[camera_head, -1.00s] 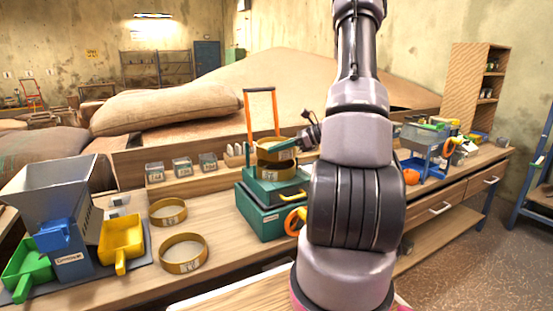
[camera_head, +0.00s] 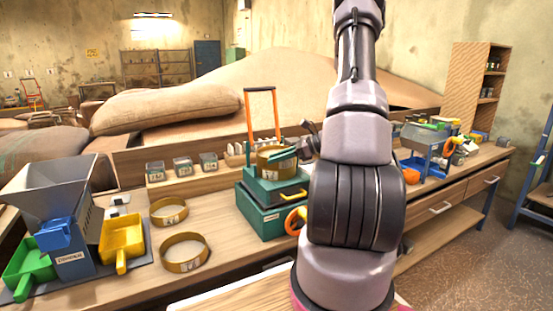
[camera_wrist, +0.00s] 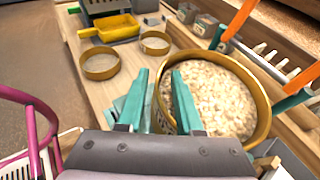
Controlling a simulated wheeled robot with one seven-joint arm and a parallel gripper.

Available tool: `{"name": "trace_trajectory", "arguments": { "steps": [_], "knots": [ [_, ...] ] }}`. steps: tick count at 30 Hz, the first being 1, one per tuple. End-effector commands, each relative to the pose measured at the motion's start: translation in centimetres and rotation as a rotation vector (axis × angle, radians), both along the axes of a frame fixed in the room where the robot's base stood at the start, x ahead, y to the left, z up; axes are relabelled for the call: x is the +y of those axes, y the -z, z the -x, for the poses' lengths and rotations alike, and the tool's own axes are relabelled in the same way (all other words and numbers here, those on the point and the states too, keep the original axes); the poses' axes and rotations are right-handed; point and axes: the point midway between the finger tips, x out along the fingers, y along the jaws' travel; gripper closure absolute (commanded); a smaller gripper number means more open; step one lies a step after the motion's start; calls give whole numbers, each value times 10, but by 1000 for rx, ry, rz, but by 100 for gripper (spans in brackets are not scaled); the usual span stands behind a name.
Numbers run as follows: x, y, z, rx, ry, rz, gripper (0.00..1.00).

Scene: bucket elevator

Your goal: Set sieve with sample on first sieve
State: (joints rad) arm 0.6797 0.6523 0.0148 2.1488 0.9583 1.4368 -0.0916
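The sieve with sample (camera_wrist: 262,112) is a brass ring full of pale grains, large in the wrist view. In the head view this sieve (camera_head: 275,160) sits level on top of the green sieve machine (camera_head: 262,213). The first sieve beneath it is not clearly distinguishable. My gripper (camera_wrist: 160,78) has teal fingers on either side of the sieve's near wall, one outside and one over the grains. A gap shows between the fingers, and they look open. The gripper also shows at the sieve in the head view (camera_head: 283,154).
Two empty brass sieves (camera_head: 183,252) (camera_head: 168,211) lie on the bench to the left. A hopper device (camera_head: 62,215) stands beyond them with a yellow scoop (camera_head: 121,243). An orange-handled frame (camera_head: 262,90) rises behind the machine. Small jars (camera_head: 182,166) line the back ledge.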

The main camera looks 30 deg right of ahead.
Motion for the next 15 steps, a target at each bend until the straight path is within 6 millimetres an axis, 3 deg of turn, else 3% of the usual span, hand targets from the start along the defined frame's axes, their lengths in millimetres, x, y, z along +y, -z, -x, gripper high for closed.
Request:
{"name": "trace_trajectory", "arguments": {
  "steps": [5,15],
  "knots": [
    [-12,-8,7,-1,4,1,65],
    [-66,-35,44,-2,3,2,65]
  ]
}}
